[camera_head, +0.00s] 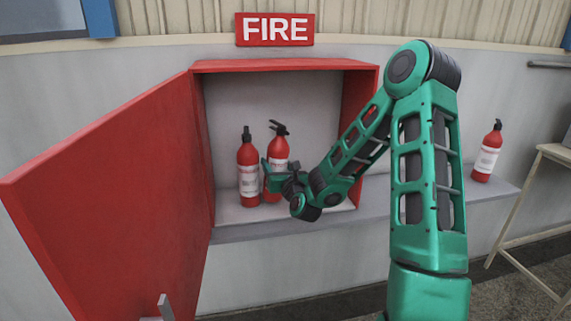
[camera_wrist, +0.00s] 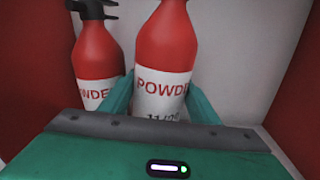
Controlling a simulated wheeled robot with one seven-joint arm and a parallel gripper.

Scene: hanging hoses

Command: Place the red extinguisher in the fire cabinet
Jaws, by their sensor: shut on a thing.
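The open red fire cabinet (camera_head: 288,65) is on the wall, its door (camera_head: 110,190) swung out to the left. Two red extinguishers with white labels are inside. My gripper (camera_head: 272,175) reaches into the cabinet and is shut on the right one, the held extinguisher (camera_head: 278,150). It also shows between the green fingers in the wrist view (camera_wrist: 165,50). It leans slightly and its base is partly behind the gripper. The other extinguisher (camera_head: 248,165) stands upright on the cabinet floor just to the left. In the wrist view it is behind and left (camera_wrist: 96,55).
A third red extinguisher (camera_head: 487,152) stands on the grey ledge (camera_head: 495,195) at the right. A red FIRE sign (camera_head: 275,29) is above the cabinet. A pale table frame (camera_head: 525,215) is at the far right. Cabinet floor right of the held extinguisher looks free.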

